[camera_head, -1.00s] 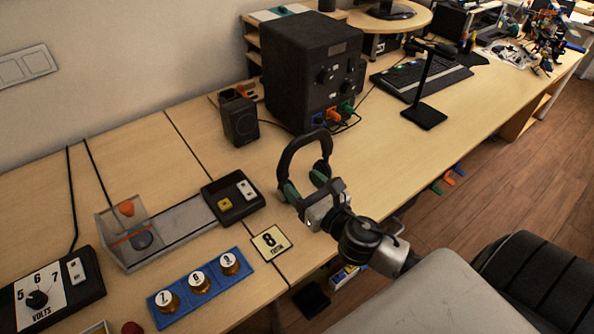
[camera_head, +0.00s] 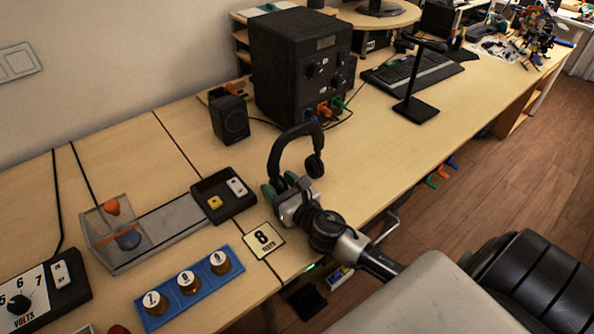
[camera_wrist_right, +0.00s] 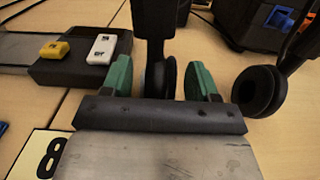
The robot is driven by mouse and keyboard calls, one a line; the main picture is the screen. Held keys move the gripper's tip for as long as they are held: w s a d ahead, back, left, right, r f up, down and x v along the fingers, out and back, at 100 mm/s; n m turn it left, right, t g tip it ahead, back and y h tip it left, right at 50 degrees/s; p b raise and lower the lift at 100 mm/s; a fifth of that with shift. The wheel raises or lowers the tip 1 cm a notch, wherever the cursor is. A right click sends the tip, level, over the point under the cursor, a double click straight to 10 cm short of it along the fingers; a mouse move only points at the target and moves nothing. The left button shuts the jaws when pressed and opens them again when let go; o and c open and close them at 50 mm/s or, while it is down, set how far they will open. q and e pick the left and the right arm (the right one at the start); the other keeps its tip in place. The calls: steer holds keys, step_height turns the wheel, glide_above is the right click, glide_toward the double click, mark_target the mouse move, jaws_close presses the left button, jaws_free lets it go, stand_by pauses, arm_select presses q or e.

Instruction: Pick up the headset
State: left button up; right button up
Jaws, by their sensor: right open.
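The black headset (camera_head: 291,137) stands upright on the desk with its headband arched on top. Its far ear cup (camera_head: 315,166) shows in the head view and also at the right of the right wrist view (camera_wrist_right: 260,92). My right gripper (camera_head: 286,186) reaches its near side. In the right wrist view, the green fingers of my right gripper (camera_wrist_right: 160,80) stand open on either side of the near ear cup (camera_wrist_right: 158,76), with visible gaps beside it. What supports the headset is not clear. My left gripper is not in view.
A black power-supply box (camera_head: 300,70) and small speaker (camera_head: 230,119) stand behind the headset. A switch box (camera_head: 222,196) and a yellow "8" card (camera_head: 264,240) lie left of the gripper. The desk right of the headset is clear up to a lamp stand (camera_head: 416,108).

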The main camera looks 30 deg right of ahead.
steer(key=shift+w, duration=0.35)
jaws_close()
